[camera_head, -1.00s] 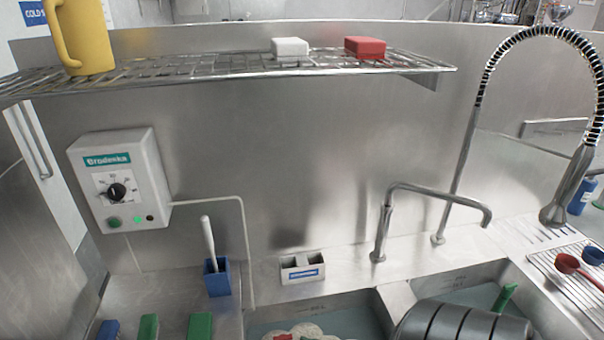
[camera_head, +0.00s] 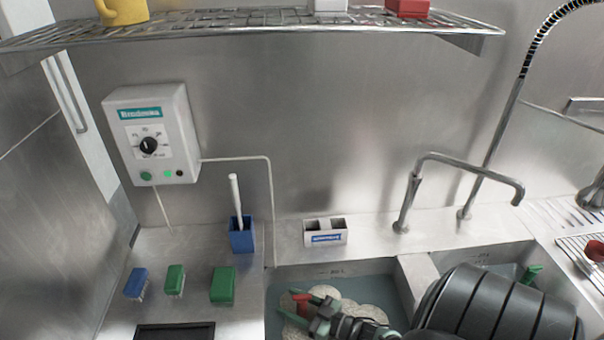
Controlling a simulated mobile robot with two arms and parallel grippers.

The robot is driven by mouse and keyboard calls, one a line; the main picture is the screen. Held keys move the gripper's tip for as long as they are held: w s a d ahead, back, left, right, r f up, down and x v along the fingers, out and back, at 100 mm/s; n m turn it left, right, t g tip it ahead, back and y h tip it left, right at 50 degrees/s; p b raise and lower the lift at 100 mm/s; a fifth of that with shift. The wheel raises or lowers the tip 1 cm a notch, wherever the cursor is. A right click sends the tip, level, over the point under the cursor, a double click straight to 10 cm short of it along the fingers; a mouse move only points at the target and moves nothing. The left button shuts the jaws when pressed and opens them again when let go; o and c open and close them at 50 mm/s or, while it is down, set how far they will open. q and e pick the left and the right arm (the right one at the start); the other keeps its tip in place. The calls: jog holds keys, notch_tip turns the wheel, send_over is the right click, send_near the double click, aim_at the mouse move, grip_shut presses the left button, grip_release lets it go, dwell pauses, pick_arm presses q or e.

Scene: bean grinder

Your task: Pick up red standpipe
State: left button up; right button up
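The red standpipe (camera_head: 301,301) shows as a small red piece in the left sink basin, in front of pale round plates. My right gripper (camera_head: 299,306) has green fingers and reaches in from the right, low in the picture. Its two fingers are apart, one on the far side and one on the near side of the red piece. I cannot tell whether they touch it. The lower part of the standpipe is hidden. My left gripper is not in view.
The plates (camera_head: 372,312) lie in the left basin (camera_head: 272,318). A divider (camera_head: 420,268) separates the right basin, where a green item (camera_head: 531,273) shows behind my arm. A faucet (camera_head: 412,190) stands behind. A blue holder (camera_head: 242,236) and brushes (camera_head: 223,284) are on the left counter.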

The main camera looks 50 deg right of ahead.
grip_shut()
dwell(1.3)
